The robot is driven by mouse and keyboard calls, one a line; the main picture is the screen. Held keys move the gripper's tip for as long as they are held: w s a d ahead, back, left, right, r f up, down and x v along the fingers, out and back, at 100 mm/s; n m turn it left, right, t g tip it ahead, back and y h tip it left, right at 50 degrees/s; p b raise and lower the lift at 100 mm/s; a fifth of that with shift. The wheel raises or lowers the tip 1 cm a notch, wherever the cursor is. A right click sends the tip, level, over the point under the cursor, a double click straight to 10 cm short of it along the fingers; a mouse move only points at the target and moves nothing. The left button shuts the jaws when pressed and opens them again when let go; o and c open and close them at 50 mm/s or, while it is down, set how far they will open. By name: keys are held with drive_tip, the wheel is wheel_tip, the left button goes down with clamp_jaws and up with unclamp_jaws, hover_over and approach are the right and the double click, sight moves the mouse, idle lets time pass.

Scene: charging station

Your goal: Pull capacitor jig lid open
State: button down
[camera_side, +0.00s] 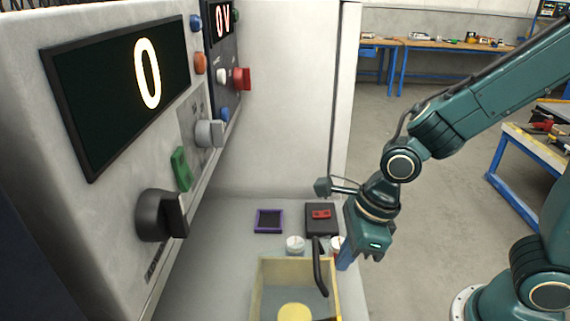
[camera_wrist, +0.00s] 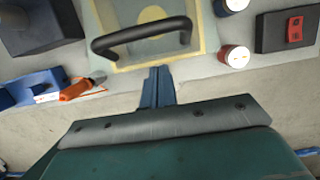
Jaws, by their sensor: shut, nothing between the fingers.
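The capacitor jig is a pale yellow box (camera_side: 260,287) at the bottom of the side view, and its frame also shows in the wrist view (camera_wrist: 207,22). A clear lid seems to lie flat across it, with a yellow disc (camera_side: 294,312) visible through it. The lid's black curved handle (camera_side: 319,268) spans the jig's near side in the wrist view (camera_wrist: 140,33). My gripper (camera_side: 343,262) is beside the jig's edge, by the handle. Its blue fingers (camera_wrist: 158,72) are shut and empty, just outside the frame and apart from the handle.
A black box with a red switch (camera_side: 321,221), a purple-rimmed tray (camera_side: 269,220) and a white round part (camera_side: 295,244) stand behind the jig. A red-and-white round part (camera_wrist: 235,58) is close to the jig's right. An orange-handled tool (camera_wrist: 78,90) lies left. The panel wall (camera_side: 120,130) rises left.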

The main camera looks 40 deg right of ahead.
drive_tip(key=shift+w+a+r, duration=0.9)
drive_tip(key=shift+a+r, duration=0.05)
drive_tip(key=shift+w+a, duration=0.1)
drive_tip(key=shift+a, duration=0.05)
